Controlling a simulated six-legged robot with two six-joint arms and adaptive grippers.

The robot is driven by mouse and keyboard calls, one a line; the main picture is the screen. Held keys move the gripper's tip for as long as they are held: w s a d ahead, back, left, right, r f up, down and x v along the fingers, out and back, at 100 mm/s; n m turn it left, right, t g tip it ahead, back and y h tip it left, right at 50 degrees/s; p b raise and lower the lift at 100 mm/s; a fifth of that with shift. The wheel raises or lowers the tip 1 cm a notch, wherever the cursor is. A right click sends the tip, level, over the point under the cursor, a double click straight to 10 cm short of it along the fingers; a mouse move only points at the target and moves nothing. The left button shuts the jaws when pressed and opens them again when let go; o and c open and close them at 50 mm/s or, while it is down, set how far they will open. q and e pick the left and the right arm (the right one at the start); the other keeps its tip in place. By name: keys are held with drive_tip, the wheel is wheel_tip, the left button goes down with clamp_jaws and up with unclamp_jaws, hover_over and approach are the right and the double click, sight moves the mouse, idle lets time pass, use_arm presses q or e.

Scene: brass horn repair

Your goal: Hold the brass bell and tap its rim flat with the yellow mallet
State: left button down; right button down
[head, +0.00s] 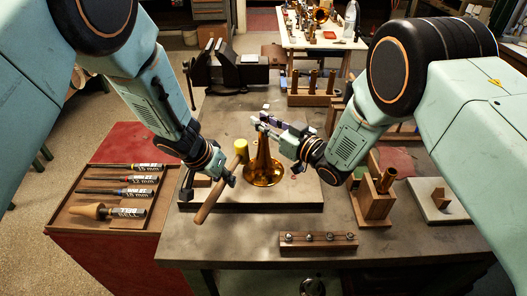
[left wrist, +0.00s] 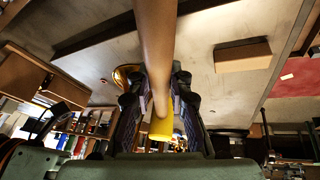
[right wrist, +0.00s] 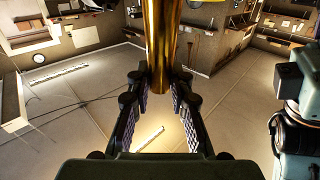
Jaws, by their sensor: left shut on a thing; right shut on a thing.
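The brass bell (head: 263,172) stands flare down on a pale board (head: 305,193) on the bench, narrow tube upward. My right gripper (head: 268,127) is shut on that tube near its top. The tube (right wrist: 160,45) runs between its fingers in the right wrist view. My left gripper (head: 228,178) is shut on the brown handle of the mallet (head: 206,202), left of the bell. The yellow head (head: 240,148) is up beside the bell's tube, and the handle slants down to the left. In the left wrist view the yellow head (left wrist: 161,128) shows between the fingers; contact with the bell cannot be told.
A dark vise (head: 230,70) stands at the bench's back left. A wooden block with pegs (head: 318,241) lies at the front. Wooden stands (head: 374,203) and a pale board (head: 437,200) are to the right. A tool tray (head: 112,197) sits on the red cabinet at left.

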sight(227, 197)
drive_tip(key=shift+f, duration=0.1)
idle(0.4)
use_arm(q)
wheel_tip(227, 197, down, 4)
drive_tip(key=shift+r, duration=1.9)
use_arm(e)
drive_tip(key=c, duration=1.1)
unclamp_jaws()
